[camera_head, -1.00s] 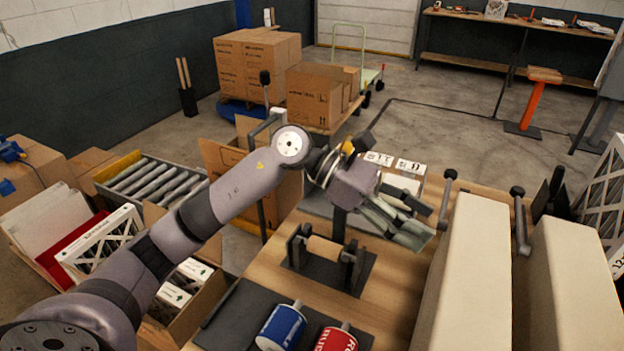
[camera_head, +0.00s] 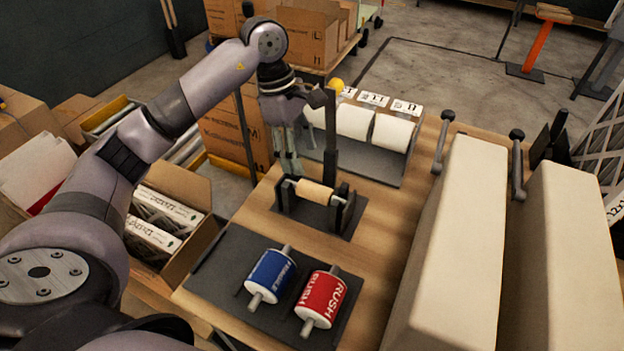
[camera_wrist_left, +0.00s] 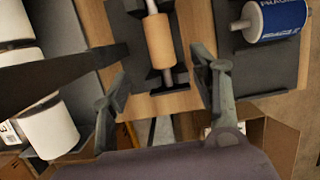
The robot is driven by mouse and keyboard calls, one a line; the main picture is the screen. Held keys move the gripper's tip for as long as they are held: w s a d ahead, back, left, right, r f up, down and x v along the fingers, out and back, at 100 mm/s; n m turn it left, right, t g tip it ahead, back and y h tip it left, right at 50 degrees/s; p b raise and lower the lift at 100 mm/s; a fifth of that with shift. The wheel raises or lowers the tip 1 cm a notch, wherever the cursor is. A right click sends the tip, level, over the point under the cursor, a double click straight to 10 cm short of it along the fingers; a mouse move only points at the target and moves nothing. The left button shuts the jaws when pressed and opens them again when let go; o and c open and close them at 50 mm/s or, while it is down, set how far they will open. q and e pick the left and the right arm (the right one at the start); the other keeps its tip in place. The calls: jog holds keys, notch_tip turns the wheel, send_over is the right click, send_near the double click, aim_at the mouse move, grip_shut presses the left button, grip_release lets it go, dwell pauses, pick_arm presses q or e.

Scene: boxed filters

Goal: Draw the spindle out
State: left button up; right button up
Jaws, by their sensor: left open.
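The spindle is a grey rod carrying a tan core (camera_head: 313,192). It lies across the two dark uprights of a small stand (camera_head: 345,222) on the wooden table. In the left wrist view the tan core (camera_wrist_left: 159,40) and rod run up the picture, with the rod's near end between my finger lines. My left gripper (camera_head: 288,168) points down at the stand's left end. Its fingers (camera_wrist_left: 165,90) are spread apart with nothing between them. Whether they touch the rod cannot be told. My right gripper is not in view.
A tall post with a yellow knob (camera_head: 336,85) rises beside the stand. A blue roll (camera_head: 271,275) and a red roll (camera_head: 321,299) lie on a dark mat (camera_head: 226,265) in front. Long beige blocks (camera_head: 460,240) fill the right.

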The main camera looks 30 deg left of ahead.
aim_at(313, 186)
pick_arm(q)
jog(key=p+x, duration=0.2)
jog(key=x, duration=0.8)
jog(key=shift+d+f, duration=0.15)
jog(key=shift+f, duration=0.05)
jog(key=shift+c, duration=0.2)
grip_shut()
jog(key=shift+r, duration=0.1)
jog(key=shift+r, duration=0.15)
jog(key=shift+r+p, duration=1.5)
jog(key=shift+r, duration=1.45)
notch_tip(313, 186, up, 9)
jog(key=p, duration=0.4)
